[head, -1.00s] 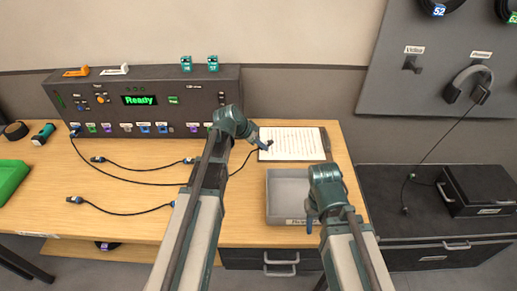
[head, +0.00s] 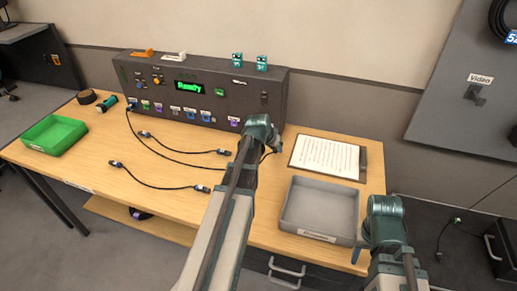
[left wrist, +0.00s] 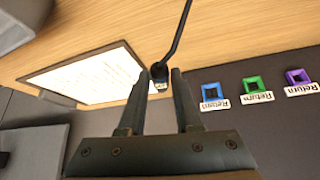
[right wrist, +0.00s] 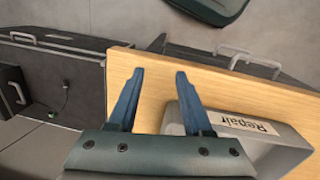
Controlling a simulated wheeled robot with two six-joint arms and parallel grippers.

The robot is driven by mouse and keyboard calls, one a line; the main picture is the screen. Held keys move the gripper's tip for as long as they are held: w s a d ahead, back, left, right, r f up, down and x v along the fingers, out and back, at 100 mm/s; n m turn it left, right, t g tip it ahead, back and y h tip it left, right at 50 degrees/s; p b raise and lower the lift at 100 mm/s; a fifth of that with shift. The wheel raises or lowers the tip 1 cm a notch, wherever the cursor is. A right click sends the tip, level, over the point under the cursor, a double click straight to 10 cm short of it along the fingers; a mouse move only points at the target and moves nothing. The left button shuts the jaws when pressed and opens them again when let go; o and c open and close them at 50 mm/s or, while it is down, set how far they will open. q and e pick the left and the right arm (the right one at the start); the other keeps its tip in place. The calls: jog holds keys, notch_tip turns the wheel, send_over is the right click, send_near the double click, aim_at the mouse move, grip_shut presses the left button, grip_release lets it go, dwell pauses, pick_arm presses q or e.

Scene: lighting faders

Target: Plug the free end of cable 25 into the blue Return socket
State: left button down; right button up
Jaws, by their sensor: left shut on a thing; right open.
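My left gripper (left wrist: 160,73) is shut on a dark cable plug (left wrist: 160,76), with a thin dark cable running up from it. A small pale tag is on the plug, too small to read. The plug is held in the air in front of the console. The blue Return socket (left wrist: 212,93) is right of and slightly below the plug in the left wrist view, clearly apart from it. In the head view, my left gripper (head: 269,150) hides this socket. My right gripper (right wrist: 155,78) is open and empty over the table's front right edge, by the grey tray (right wrist: 286,136).
Green (left wrist: 252,84) and purple (left wrist: 298,78) Return sockets sit beside the blue one. The console (head: 150,75) reads Ready. Loose cables (head: 185,153) lie on the table. A paper sheet (head: 325,158) lies right of my left gripper. A green bin (head: 55,134) is far left.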

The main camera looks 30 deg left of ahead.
pick_arm(q)
jog(key=a+n, duration=0.1)
jog(key=a, duration=0.1)
jog(key=s+a+n+y, duration=0.1)
jog(key=a, duration=0.1)
jog(key=s+a, duration=0.1)
jog(key=a, duration=0.1)
jog(key=shift+a+f+n+y, duration=0.25)
jog(key=shift+n+y, duration=0.05)
jog(key=shift+n, duration=0.1)
pick_arm(e)
jog(key=shift+f, duration=0.4)
pick_arm(q)
jog(key=shift+w, duration=0.1)
jog(key=shift+w+a, duration=0.2)
jog(key=shift+w, duration=0.7)
jog(key=shift+w+a, duration=0.2)
jog(key=shift+w, duration=0.65)
jog(key=shift+w+a, duration=0.2)
jog(key=shift+w, duration=0.7)
jog(key=shift+w+a, duration=0.2)
jog(key=shift+w, duration=0.65)
jog(key=shift+w+a+r, duration=0.1)
jog(key=shift+w, duration=0.2)
jog(key=c, duration=0.5)
grip_release()
jog(key=shift+s, duration=0.1)
pick_arm(e)
jog(key=shift+r, duration=0.1)
